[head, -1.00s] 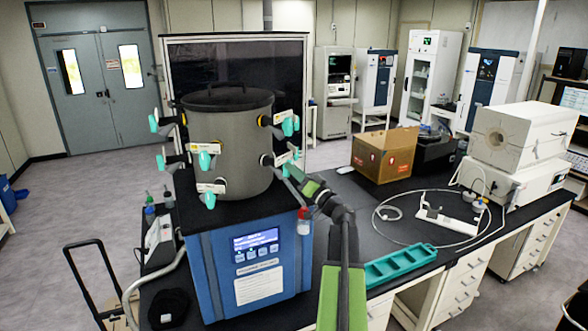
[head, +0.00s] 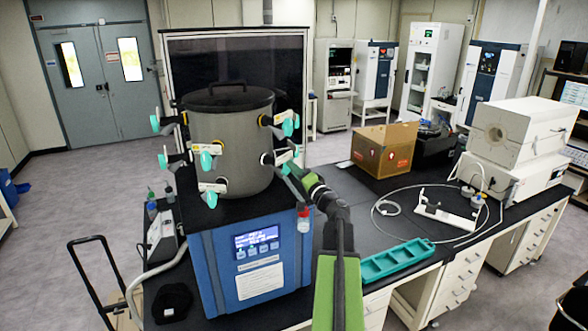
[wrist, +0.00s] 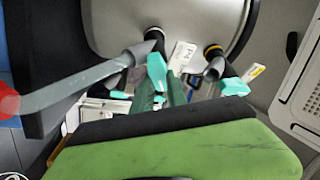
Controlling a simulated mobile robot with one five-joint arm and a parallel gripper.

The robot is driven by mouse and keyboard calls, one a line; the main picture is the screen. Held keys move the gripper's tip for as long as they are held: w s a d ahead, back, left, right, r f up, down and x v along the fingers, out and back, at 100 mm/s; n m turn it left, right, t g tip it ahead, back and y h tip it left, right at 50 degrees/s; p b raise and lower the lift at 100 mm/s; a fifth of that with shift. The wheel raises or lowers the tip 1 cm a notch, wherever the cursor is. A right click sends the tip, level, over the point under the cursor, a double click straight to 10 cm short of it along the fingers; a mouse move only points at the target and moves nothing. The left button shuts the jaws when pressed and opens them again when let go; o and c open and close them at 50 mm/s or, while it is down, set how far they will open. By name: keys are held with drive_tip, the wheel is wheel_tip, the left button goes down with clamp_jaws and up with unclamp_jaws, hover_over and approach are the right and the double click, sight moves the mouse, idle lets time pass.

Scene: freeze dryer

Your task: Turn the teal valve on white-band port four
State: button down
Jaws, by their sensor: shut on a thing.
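The grey drum (head: 235,140) of the freeze dryer carries several side ports with teal valves. The lower right port has a white band, and its teal valve (head: 286,168) is at my gripper (head: 293,173). In the wrist view this teal valve (wrist: 157,68) is at the tips of my gripper (wrist: 166,88), which is shut on it. The fingers partly hide the handle. A white label (head: 285,155) stands beside the port; its number is too small to read. The upper right port has a yellow band and its own teal valve (head: 288,126), also visible in the wrist view (wrist: 233,87).
A small red-capped vessel (head: 303,222) is close below my gripper, at the dryer's right side. More teal valves (head: 207,160) are at the drum's front and left. A teal tray (head: 397,260) and a cardboard box (head: 384,150) are on the bench to the right.

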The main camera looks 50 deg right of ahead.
idle(0.3)
drive_tip(key=c, duration=1.3)
unclamp_jaws()
